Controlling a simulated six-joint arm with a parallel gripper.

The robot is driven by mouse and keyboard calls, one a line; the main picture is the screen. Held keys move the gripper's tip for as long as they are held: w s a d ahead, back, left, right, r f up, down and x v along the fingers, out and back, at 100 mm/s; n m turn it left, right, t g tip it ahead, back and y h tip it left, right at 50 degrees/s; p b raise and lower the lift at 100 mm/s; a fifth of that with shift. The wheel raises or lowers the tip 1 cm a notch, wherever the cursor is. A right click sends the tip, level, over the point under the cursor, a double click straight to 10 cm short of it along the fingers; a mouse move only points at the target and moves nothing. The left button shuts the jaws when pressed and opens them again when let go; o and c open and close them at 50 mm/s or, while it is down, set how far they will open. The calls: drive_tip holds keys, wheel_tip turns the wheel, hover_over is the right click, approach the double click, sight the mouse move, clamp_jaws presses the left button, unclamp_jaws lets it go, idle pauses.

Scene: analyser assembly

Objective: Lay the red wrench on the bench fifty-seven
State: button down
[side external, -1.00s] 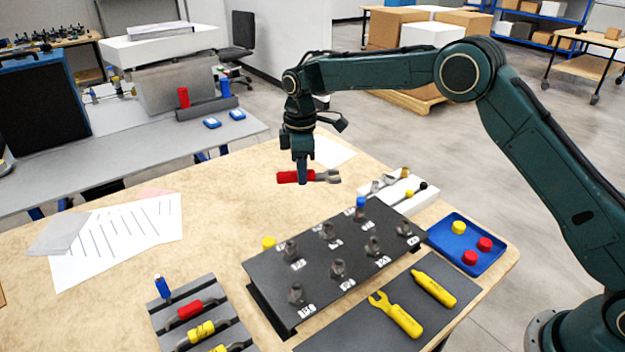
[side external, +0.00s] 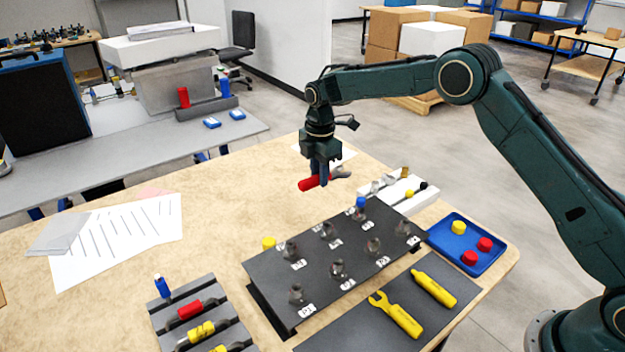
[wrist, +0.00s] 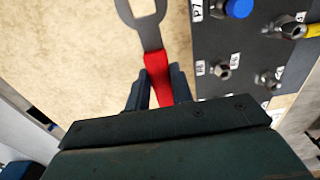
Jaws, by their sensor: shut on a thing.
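My gripper (side external: 324,180) is shut on the red wrench (side external: 309,184) and holds it above the bench (side external: 225,235), behind the black fitting panel. The wrench has a red handle and a grey metal head, which points right in the side view. In the wrist view the red handle (wrist: 158,72) sits between my two fingers (wrist: 160,88), and the grey open head extends away toward the top edge. The wrench is clear of the bench surface. No label reading fifty-seven can be made out clearly; the small panel labels are mostly too blurred.
The black panel (side external: 275,278) carries several fittings and a blue cap (side external: 361,202). A blue tray (side external: 448,259) holds red and yellow caps. A dark mat (side external: 375,337) bears yellow tools. A tool rack (side external: 165,320) stands front left. Bare bench lies left of the panel.

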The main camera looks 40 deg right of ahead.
drive_tip(key=d+f+n, duration=0.6)
drive_tip(key=d+n, duration=0.3)
drive_tip(key=d, duration=0.1)
drive_tip(key=shift+f, duration=0.15)
drive_tip(key=shift+f, duration=0.15)
drive_tip(key=shift+f, duration=2.9)
drive_tip(key=shift+f, duration=0.45)
drive_tip(key=c, duration=1.1)
unclamp_jaws()
drive_tip(key=shift+c, duration=0.2)
